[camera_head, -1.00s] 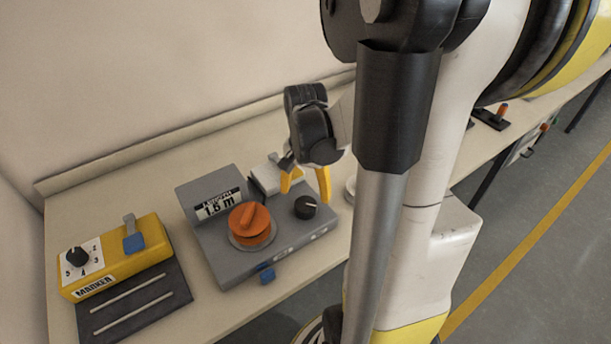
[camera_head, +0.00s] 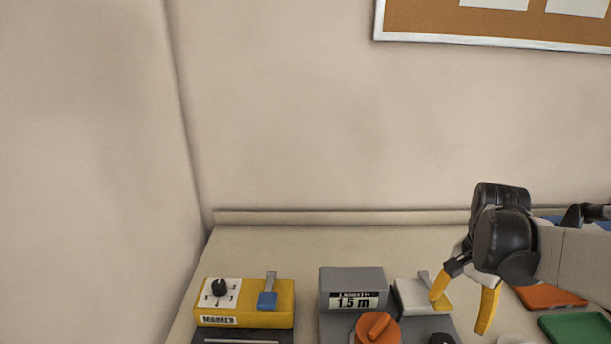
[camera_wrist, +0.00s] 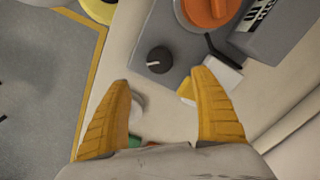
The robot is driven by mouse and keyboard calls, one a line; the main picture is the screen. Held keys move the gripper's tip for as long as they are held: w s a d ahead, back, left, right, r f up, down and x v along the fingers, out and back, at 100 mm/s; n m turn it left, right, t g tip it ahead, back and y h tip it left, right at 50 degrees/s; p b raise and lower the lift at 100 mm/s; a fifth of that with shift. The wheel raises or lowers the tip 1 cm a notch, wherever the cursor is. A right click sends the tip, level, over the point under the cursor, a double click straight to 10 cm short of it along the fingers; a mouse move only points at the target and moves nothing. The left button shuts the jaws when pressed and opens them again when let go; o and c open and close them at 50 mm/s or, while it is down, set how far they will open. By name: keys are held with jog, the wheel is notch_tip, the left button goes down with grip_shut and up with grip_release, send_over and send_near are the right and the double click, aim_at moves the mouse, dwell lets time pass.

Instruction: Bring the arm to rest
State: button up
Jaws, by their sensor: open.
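My gripper (camera_head: 463,300) has yellow fingers and is open and empty. In the head view it hangs over the right side of the grey device with the 1.5 m display (camera_head: 352,287). In the wrist view my spread fingers (camera_wrist: 163,112) point toward that device, with its black knob (camera_wrist: 158,60) just beyond them and its orange dial (camera_wrist: 208,10) at the top. The orange dial also shows at the bottom of the head view (camera_head: 376,329). My arm reaches in from the right of the head view.
A yellow marker unit (camera_head: 245,303) with a dial and blue lever stands left of the device. An orange tray (camera_head: 549,296) and a green tray (camera_head: 577,327) lie to the right. A wall and a corkboard (camera_head: 480,22) rise behind. Bare bench (camera_head: 290,248) lies along the back.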

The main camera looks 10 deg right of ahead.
jog(key=a+r+n+t, duration=0.2)
jog(key=a+n, duration=0.4)
jog(key=a, duration=0.4)
jog(key=a+r+n+t, duration=0.3)
jog(key=a+n+t, duration=0.2)
jog(key=a, duration=0.6)
jog(key=shift+w+a+n, duration=0.3)
jog(key=shift+w+n, duration=0.1)
jog(key=shift+n, duration=0.6)
jog(key=shift+r, duration=0.1)
